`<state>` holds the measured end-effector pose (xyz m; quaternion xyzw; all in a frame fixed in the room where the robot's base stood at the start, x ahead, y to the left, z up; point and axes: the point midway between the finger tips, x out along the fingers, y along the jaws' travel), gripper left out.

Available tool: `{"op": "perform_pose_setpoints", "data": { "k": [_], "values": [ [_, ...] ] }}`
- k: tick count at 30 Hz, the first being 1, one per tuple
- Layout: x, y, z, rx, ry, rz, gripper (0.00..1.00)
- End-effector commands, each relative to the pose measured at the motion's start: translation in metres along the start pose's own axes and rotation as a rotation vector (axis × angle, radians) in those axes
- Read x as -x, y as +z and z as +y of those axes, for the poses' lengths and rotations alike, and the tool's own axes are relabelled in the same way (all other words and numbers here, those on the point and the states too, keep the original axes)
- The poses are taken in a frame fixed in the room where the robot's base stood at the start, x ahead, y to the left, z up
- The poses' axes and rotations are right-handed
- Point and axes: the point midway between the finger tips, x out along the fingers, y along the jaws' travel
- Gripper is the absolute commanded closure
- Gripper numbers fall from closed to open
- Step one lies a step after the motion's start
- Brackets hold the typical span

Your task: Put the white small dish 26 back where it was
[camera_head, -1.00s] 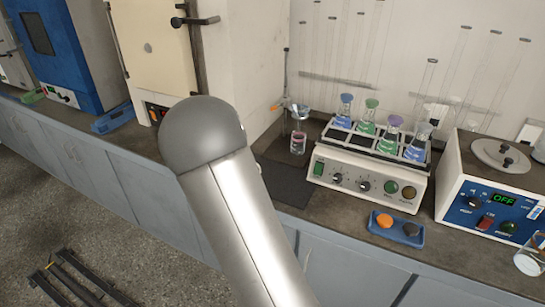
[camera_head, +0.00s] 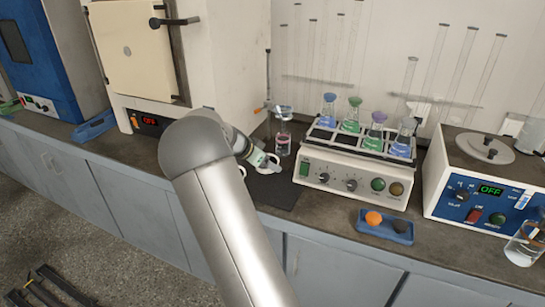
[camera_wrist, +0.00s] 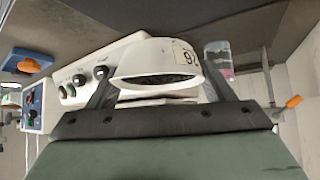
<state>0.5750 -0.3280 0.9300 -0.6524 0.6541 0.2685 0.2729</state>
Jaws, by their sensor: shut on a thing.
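The white small dish (camera_wrist: 152,58) is between the two dark fingers of my gripper (camera_wrist: 160,90) in the wrist view. It carries a label that reads 26, seen upside down. My gripper is shut on the dish. In the head view, my gripper (camera_head: 260,160) shows past my arm's rounded joint, with the white dish (camera_head: 270,166) at its tip. It is above the dark mat (camera_head: 276,192) on the bench, left of the flask shaker. The head view does not clearly show whether the dish touches anything.
The flask shaker (camera_head: 350,172) with several stoppered flasks stands just right of my gripper. A stand with a beaker (camera_head: 283,142) is behind. A blue tray (camera_head: 386,228) holds an orange and a black piece. A white-and-blue device (camera_head: 475,205) is further right. An oven (camera_head: 140,55) is left.

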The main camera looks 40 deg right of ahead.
Motion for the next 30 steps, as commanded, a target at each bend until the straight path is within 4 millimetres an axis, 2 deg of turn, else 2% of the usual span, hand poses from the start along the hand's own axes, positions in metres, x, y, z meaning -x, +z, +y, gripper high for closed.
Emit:
{"op": "perform_pose_setpoints", "data": {
  "k": [1, 4, 10, 17, 30],
  "values": [
    [-0.002, -0.010, 0.001, -0.057, 0.050, 0.003, 0.52],
    [0.002, -0.024, 0.005, -0.139, 0.136, 0.001, 0.52],
    [0.006, -0.034, 0.010, -0.200, 0.205, 0.001, 0.52],
    [-0.001, -0.026, 0.010, -0.200, 0.207, 0.001, 0.52],
    [-0.031, 0.003, 0.011, -0.198, 0.207, 0.000, 0.52]
  ]
}}
